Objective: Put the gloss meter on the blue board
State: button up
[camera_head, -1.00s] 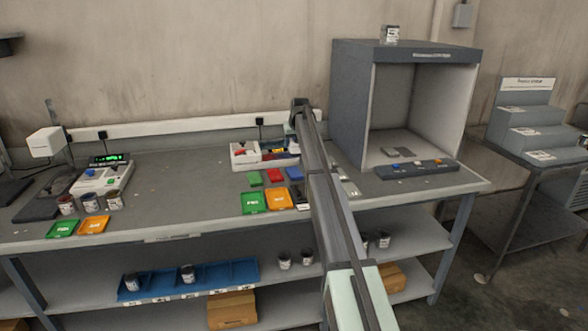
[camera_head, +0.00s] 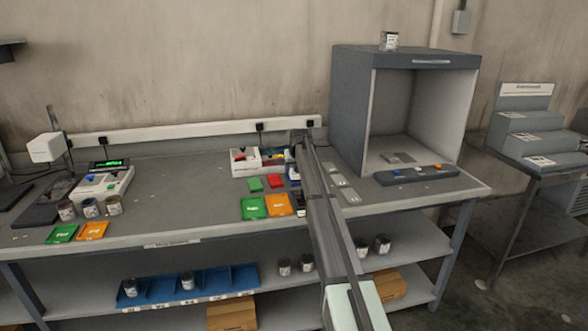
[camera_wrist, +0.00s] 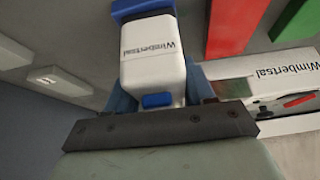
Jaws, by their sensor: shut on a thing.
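The gloss meter (camera_wrist: 152,62) is a white block with dark lettering and a blue button, seen in the wrist view. My gripper (camera_wrist: 160,92) is shut on it, with a finger on each side. The blue board (camera_wrist: 138,9) shows as a strip past the meter's far end, and the meter covers most of it. In the head view the blue board (camera_head: 293,183) is partly hidden by my arm and the meter. The meter is over the board; I cannot tell whether they touch.
A red board (camera_head: 275,181) and a green board (camera_head: 254,185) lie to the left in the head view. Larger green (camera_head: 254,208) and orange (camera_head: 279,205) cards lie in front. A white instrument (camera_head: 246,163) stands behind. A grey booth (camera_head: 350,110) is at right.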

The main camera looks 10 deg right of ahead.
jog(key=o, duration=1.4)
jog(key=shift+f, duration=0.1)
jog(key=shift+c, duration=0.2)
jog(key=v, duration=1.2)
